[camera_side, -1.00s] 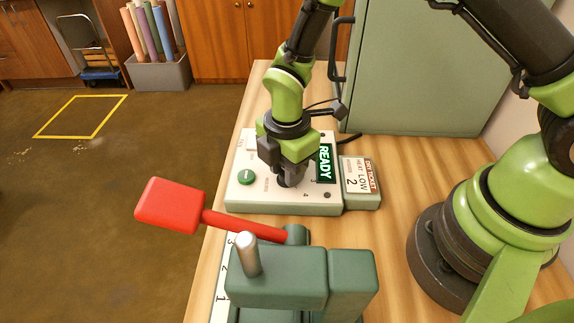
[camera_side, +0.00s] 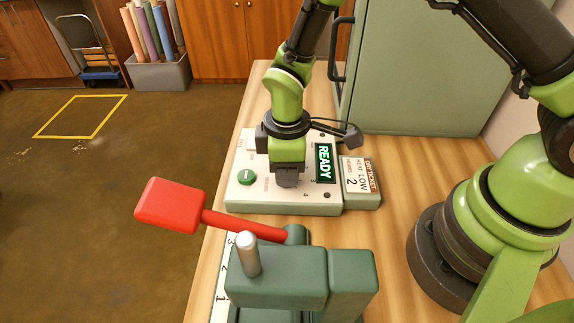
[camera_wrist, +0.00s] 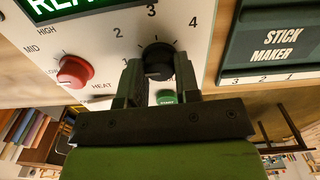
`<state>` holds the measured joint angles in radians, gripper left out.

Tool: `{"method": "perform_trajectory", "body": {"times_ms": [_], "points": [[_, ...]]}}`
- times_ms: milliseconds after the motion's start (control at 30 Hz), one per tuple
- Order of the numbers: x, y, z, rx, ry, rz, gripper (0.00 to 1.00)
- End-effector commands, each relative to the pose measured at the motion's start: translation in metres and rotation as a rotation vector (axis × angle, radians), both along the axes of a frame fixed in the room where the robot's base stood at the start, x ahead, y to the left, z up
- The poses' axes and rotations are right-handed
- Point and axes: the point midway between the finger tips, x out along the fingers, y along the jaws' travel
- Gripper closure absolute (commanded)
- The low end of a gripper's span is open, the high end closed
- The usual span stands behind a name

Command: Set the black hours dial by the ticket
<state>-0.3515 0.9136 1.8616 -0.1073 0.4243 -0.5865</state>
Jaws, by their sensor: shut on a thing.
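The black hours dial (camera_wrist: 157,62) sits on the white panel in the wrist view, with the numbers 1 to 4 around it. My gripper (camera_wrist: 158,72) is shut on the dial, one finger on each side. In the side view my gripper (camera_side: 287,182) points down onto the panel (camera_side: 240,196) and hides the dial. Where the dial's pointer stands is not clear. The ticket (camera_side: 361,177) stands right of the panel and reads heat LOW and hours 2.
A red heat knob (camera_wrist: 75,72) and a green button (camera_wrist: 165,97) are close to the dial. A lit READY display (camera_side: 324,163) is beside my gripper. The green stick maker (camera_side: 277,278) with a red-handled lever (camera_side: 170,204) stands in front. A green cabinet (camera_side: 425,70) stands behind.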

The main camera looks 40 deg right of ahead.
Motion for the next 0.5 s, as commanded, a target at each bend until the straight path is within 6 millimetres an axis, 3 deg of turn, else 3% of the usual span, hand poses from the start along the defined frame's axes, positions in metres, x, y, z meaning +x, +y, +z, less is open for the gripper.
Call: {"method": "perform_trajectory", "body": {"times_ms": [500], "points": [[0.0003, 0.0004, 0.0008, 0.001, -0.001, -0.482, 0.94]]}}
